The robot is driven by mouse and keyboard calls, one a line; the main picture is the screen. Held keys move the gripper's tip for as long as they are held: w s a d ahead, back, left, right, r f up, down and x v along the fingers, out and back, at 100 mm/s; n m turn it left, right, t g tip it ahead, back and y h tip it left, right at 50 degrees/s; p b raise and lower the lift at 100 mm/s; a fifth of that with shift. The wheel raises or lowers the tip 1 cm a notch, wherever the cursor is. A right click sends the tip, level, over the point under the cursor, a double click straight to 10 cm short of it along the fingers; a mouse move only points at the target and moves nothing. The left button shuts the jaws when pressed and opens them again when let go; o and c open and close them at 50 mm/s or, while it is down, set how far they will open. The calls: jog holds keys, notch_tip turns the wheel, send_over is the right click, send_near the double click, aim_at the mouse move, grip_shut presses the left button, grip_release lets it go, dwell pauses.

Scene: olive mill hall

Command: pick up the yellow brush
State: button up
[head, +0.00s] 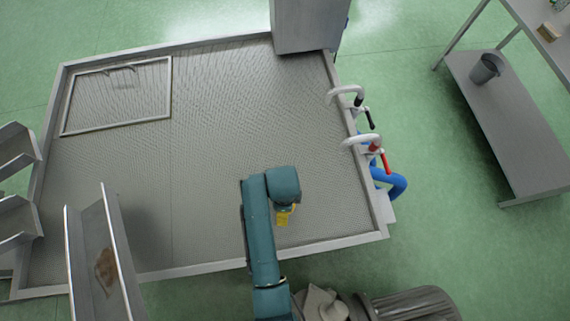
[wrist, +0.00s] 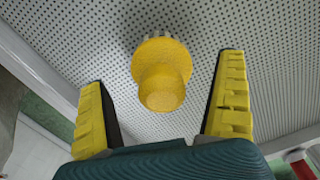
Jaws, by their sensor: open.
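The yellow brush (wrist: 162,78) shows in the wrist view, with a rounded knob handle facing the camera, a wider round base and pale bristles at its far edge. It is over the perforated metal surface (wrist: 90,35). My gripper (wrist: 163,75) is open, with one yellow-padded finger on each side of the brush in the picture. Gaps show between both fingers and the brush. In the head view my gripper (head: 284,214) is over the lower right of the perforated platform. My arm hides much there, and I cannot tell the brush from the yellow fingers.
The platform has a raised metal rim (head: 215,263). A framed panel (head: 118,96) lies at its upper left, and a metal box (head: 308,22) stands at the top. Hoses with handles (head: 368,145) are at the right edge. A shelf (head: 510,120) holds a grey bucket (head: 486,68).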

notch_tip(320, 180, down, 2)
jog(key=shift+f, duration=0.2)
jog(key=c, duration=1.4)
jog(key=shift+o, duration=0.2)
notch_tip(320, 180, up, 10)
jog(key=shift+r+b, duration=0.1)
jog(key=shift+b, duration=0.35)
